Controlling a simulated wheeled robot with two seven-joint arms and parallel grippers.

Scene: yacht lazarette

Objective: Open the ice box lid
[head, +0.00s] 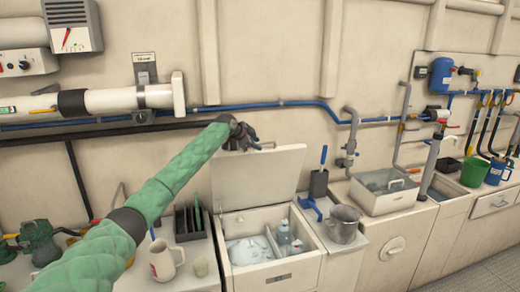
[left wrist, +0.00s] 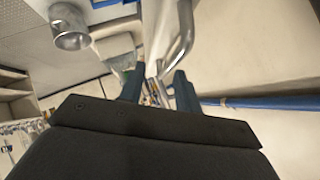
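The ice box (head: 274,282) is set in the white counter. Its pale lid (head: 256,180) stands raised, tilted back toward the wall, so the inside shows, with ice (head: 248,250) and bottles (head: 288,240). My left gripper (head: 248,140) is at the lid's top edge, its dark fingers close to that edge; I cannot tell if they touch it. In the left wrist view, the two fingers of my left gripper (left wrist: 158,88) stand apart, with background showing between them. My right gripper is not in view.
A metal bucket (head: 343,224) and a blue-handled brush (head: 319,178) are to the right of the ice box. A white mug (head: 163,260) and dark rack (head: 188,222) are to its left. A blue pipe (head: 290,104) runs along the wall behind.

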